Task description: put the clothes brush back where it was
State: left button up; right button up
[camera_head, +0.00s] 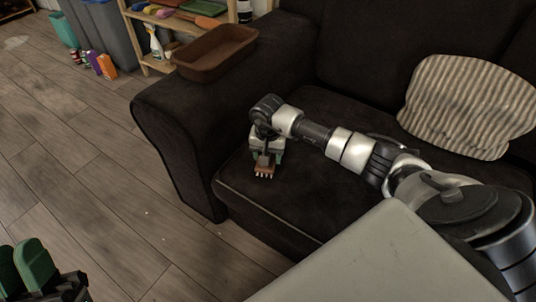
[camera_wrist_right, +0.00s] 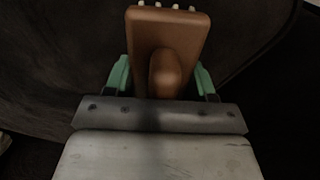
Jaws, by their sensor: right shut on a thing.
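The clothes brush is a brown wooden block with a rounded grip and white bristle tufts. It shows in the right wrist view (camera_wrist_right: 185,35) and, small, in the head view (camera_head: 264,170). My right gripper (camera_head: 265,157) is shut on it, with green fingers on both sides of the grip in the wrist view (camera_wrist_right: 163,78). The brush is over the front left part of the dark sofa seat (camera_head: 290,205), bristles facing the camera's lower side; whether it touches the seat I cannot tell. My left gripper (camera_head: 28,272) is at the bottom left corner, partly cut off.
A brown open tray (camera_head: 215,52) rests on the sofa's left arm (camera_head: 190,115). A striped cushion (camera_head: 468,105) lies at the right of the seat. Behind are a wooden shelf (camera_head: 150,62), a spray bottle (camera_head: 155,42) and bins (camera_head: 100,30).

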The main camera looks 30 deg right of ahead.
jog(key=shift+f, duration=0.15)
jog(key=o, duration=0.8)
jog(key=shift+o, duration=0.2)
